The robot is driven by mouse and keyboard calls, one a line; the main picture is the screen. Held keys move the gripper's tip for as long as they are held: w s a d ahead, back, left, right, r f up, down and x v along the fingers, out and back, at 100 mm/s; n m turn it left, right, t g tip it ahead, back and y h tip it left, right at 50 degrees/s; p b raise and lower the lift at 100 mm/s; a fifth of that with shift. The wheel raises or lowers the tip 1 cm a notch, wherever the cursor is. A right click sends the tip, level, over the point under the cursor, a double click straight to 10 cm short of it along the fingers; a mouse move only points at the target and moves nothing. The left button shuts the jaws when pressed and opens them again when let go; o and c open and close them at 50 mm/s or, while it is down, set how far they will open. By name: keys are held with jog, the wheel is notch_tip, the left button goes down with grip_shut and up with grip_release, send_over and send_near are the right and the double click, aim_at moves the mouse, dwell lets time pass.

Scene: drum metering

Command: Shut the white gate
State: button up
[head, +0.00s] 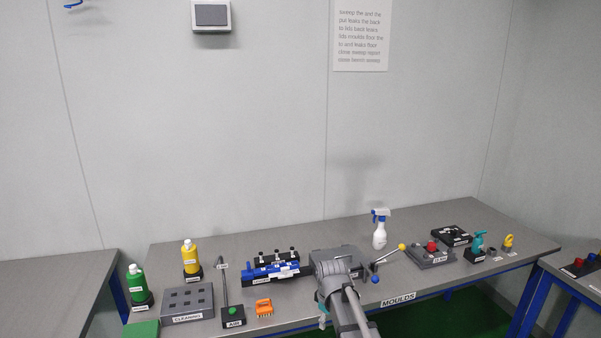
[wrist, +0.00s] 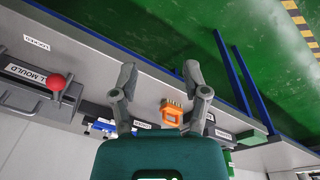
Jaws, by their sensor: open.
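I cannot make out a white gate in either view. My gripper (wrist: 158,74) is open and empty in the wrist view, its two fingers spread over the front edge of the bench. In the head view my arm reaches in from the bottom over the middle of the bench, and its fingers cannot be made out. An orange brush (wrist: 172,113) lies beyond the gap between the fingers in the wrist view, and it also shows in the head view (head: 264,307). Nothing is between the fingertips.
The bench (head: 300,238) labelled MOULDS carries a yellow bottle (head: 191,259), a green bottle (head: 137,284), a blue fixture (head: 270,270), a white spray bottle (head: 380,233) and a grey holed block (head: 187,303). A red-knobbed lever (wrist: 56,82) is left of my fingers. Green floor is clear.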

jog(key=s+d+f+m+b, duration=0.2)
jog(key=s+d+m, duration=0.2)
jog(key=s, duration=0.3)
jog(key=s+d+f+m+g+b, duration=0.1)
jog(key=s+d+f+m+b, duration=0.1)
jog(key=s+d+m, duration=0.3)
jog(key=s+f+m, duration=0.1)
jog(key=s, duration=0.2)
jog(key=shift+s, duration=0.15)
jog(key=shift+s, duration=0.1)
dwell(0.7)
